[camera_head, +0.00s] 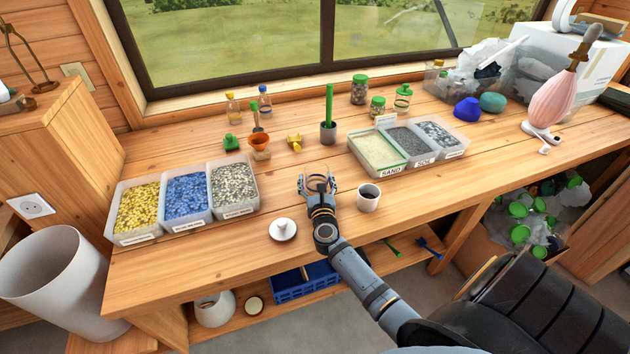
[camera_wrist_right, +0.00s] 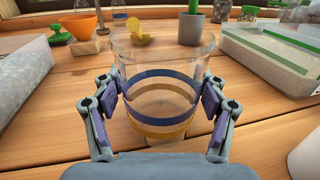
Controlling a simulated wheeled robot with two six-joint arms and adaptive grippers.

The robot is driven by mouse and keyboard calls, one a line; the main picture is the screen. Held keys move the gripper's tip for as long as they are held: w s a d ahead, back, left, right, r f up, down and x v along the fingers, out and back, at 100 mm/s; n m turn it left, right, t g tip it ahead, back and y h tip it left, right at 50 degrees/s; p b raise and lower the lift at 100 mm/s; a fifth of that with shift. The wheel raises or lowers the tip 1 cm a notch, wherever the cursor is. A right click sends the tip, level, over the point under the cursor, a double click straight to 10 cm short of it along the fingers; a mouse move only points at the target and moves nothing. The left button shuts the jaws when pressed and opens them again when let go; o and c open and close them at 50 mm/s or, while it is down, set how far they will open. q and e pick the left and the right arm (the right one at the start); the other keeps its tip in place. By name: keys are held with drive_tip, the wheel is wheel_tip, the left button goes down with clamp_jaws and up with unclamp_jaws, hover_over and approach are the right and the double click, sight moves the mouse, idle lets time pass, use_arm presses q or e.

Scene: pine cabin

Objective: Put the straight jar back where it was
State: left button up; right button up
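The straight jar (camera_wrist_right: 163,80) is clear glass with a blue and a yellow band. It is upright between the fingers of my right gripper (camera_wrist_right: 160,105), whose pads press against both its sides. In the head view my right gripper (camera_head: 318,184) is over the front middle of the workbench, between the bins on the left and the grey cup. The jar is small there and partly hidden by the fingers. I cannot tell whether its base touches the wood. My left gripper is not in view.
A grey cup (camera_head: 369,198) is close on the right; a white lidded dish (camera_head: 283,229) is at the front left. An orange funnel (camera_head: 259,142), a yellow piece (camera_head: 294,142) and a grey pot (camera_head: 328,132) stand behind. A sand tray (camera_head: 379,168) is right. Bare wood lies between.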

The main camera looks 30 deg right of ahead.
drive_tip(key=shift+o, duration=0.7)
drive_tip(key=shift+w+a, duration=0.1)
drive_tip(key=shift+a, duration=0.15)
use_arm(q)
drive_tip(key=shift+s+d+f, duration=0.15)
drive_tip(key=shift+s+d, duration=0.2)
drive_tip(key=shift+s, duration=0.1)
use_arm(e)
drive_tip(key=shift+r, duration=0.1)
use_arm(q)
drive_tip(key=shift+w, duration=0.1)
use_arm(e)
drive_tip(key=shift+d, duration=0.1)
drive_tip(key=shift+r, duration=0.15)
drive_tip(key=b+v, duration=0.1)
drive_tip(key=v, duration=1.1)
drive_tip(key=shift+d+b, duration=0.1)
drive_tip(key=shift+b, duration=0.3)
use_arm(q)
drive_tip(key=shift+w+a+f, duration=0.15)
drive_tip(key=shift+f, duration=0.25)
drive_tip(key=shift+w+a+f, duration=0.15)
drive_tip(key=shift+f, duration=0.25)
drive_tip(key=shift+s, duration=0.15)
